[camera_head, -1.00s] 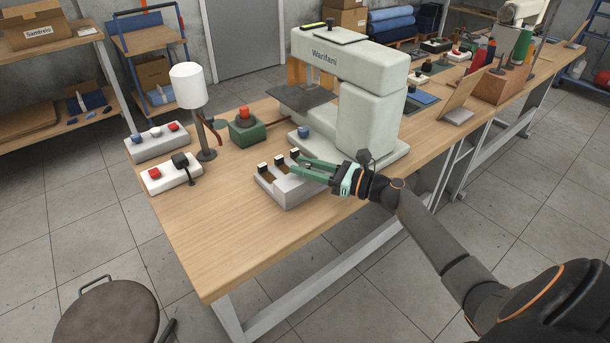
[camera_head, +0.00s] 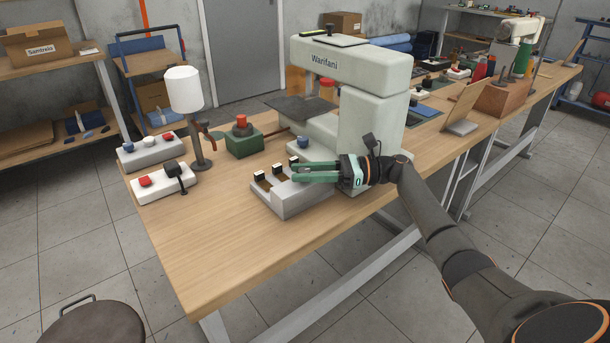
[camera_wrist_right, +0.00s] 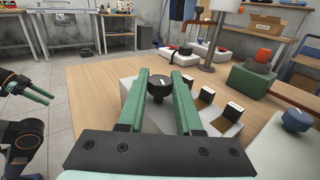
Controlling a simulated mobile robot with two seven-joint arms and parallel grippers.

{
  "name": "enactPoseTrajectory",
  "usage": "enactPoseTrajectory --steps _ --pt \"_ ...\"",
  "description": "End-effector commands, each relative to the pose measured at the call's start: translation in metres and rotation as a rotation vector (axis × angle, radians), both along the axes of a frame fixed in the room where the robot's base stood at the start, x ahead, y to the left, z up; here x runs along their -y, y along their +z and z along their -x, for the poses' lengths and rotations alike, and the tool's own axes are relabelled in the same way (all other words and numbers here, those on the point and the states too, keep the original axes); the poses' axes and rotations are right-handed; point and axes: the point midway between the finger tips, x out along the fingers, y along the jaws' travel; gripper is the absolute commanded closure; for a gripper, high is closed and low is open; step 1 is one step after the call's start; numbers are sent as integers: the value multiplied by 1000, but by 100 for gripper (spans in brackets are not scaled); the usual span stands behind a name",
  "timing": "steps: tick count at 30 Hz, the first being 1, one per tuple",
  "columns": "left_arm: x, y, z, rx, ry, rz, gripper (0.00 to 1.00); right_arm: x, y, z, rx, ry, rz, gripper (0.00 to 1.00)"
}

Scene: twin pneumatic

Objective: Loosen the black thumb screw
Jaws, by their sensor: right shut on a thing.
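The black thumb screw (camera_wrist_right: 160,88) is a round dark knob on the grey block (camera_head: 285,208), with a small white mark on top. In the right wrist view it sits between the two green fingers of my right gripper (camera_wrist_right: 160,76), which is shut on it. In the head view the right gripper (camera_head: 290,172) lies low over the right part of the block and hides the screw. My left gripper (camera_wrist_right: 38,90) shows only at the left of the right wrist view, away from the bench, with its two fingers apart and nothing visible between them.
Several black pieces with white tops stand along the grey block. Close behind is the large pale machine (camera_head: 370,110) with a blue knob (camera_head: 302,143). A lamp (camera_head: 185,90), a green box with a red button (camera_head: 243,142) and two control boxes stand left. The front bench top is clear.

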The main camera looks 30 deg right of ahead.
Motion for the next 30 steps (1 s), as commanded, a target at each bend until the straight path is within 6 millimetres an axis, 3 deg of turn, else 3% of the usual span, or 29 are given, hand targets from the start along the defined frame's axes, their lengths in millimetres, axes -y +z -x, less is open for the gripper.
enactPoseTrajectory --steps 8,9,17,25,30 --pt "0 1 -1 3 0 1 50 -1 0 0 -1 2 1 100" --pt "0 1 -1 3 0 1 50 -1 0 0 -1 2 1 65" --pt "1 2 -1 5 -1 3 50 -1 0 0 0 1 0 36" --pt "3 2 -2 7 -4 5 50 1 0 1 -1 0 1 36" --pt "3 3 -2 6 -4 4 50 17 0 10 -2 -2 0 36"
